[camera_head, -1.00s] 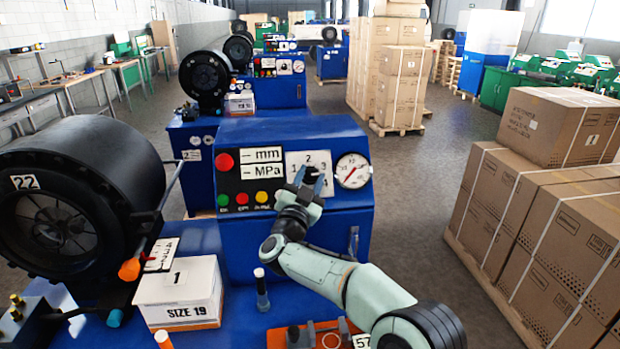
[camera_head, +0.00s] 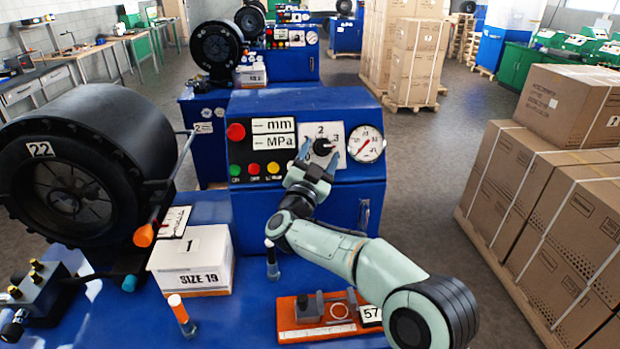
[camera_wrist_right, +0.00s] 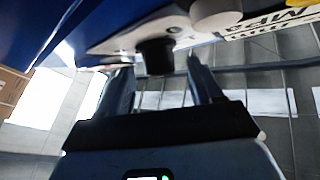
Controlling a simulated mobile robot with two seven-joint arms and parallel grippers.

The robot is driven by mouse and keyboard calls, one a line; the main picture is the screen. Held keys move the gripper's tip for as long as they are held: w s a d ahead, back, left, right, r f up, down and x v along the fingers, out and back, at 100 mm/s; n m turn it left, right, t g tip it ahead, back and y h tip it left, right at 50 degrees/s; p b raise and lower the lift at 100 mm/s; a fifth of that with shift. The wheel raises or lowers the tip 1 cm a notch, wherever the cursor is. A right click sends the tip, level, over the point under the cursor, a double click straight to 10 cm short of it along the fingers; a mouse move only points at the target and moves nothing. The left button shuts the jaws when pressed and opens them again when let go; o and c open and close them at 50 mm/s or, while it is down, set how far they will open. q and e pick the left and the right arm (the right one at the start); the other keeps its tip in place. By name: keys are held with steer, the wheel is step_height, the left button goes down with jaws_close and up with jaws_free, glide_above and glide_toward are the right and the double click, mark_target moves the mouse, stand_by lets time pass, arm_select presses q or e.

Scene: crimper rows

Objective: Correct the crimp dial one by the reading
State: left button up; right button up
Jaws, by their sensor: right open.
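The crimp dial (camera_head: 322,145) is a black knob on a white numbered plate (camera_head: 309,131), on the front of the blue crimper's control box (camera_head: 290,103). My right gripper (camera_head: 317,162) is open just in front of and below the knob. In the right wrist view the knob (camera_wrist_right: 155,56) shows between the tips of the open gripper (camera_wrist_right: 160,72), without clear contact. The knob seems to point toward the 3, partly hidden by the fingers. Right of the plate is a round gauge (camera_head: 367,144) with a red needle. My left gripper is not in view.
Left of the dial are labels mm (camera_head: 274,126) and MPa (camera_head: 273,142), with several coloured buttons. A SIZE 19 box (camera_head: 192,262) and an orange tray (camera_head: 305,330) lie on the blue bench. The black crimper head (camera_head: 75,170) stands at left. Cartons (camera_head: 545,200) are stacked at right.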

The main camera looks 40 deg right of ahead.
steer(key=b+v, duration=0.2)
steer(key=v, duration=0.9)
steer(key=shift+s+a, duration=0.25)
steer(key=shift+f, duration=0.15)
